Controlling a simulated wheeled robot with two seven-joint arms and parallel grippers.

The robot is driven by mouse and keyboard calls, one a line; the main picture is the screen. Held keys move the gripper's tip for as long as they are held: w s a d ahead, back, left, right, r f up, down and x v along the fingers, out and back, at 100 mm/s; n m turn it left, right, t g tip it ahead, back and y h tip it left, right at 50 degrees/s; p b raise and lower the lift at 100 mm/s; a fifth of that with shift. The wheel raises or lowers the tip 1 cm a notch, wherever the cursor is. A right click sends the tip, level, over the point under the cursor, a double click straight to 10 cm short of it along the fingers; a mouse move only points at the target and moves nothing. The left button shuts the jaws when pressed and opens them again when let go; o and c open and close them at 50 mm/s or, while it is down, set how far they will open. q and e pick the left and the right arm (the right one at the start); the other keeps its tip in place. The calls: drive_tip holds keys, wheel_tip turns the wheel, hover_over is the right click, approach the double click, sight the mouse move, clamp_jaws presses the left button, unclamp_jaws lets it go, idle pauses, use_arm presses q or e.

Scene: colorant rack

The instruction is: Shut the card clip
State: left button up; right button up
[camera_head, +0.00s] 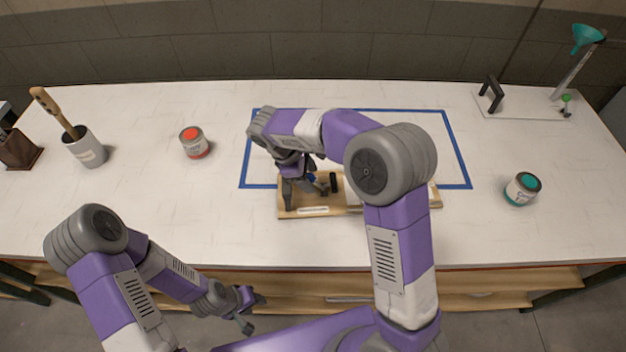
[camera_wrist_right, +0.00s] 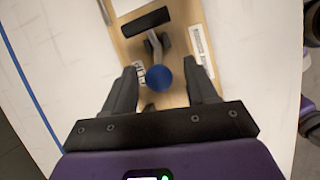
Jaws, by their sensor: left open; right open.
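The card clip (camera_wrist_right: 153,42) is on a wooden board (camera_head: 290,212) at the table's front middle. In the right wrist view it shows a grey lever with a blue ball knob (camera_wrist_right: 158,78) and a black bar (camera_wrist_right: 145,21) beyond it. The lever's exact angle is hard to tell. My right gripper (camera_head: 305,191) is open over the left part of the board. In its wrist view the knob lies between the two spread fingers, and I cannot tell whether they touch it. My left gripper (camera_head: 253,312) is open and empty, off the table's front edge.
A red-topped can (camera_head: 195,143) and a brush pot (camera_head: 86,149) stand at left. A teal-topped can (camera_head: 522,189) stands at right, and a white plate with a black handle (camera_head: 491,93) at back right.

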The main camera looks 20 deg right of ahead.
sight(311, 178)
drive_tip(key=shift+b+x, duration=0.3)
drive_tip(key=shift+x, duration=1.6)
drive_tip(key=shift+w, duration=0.1)
clamp_jaws()
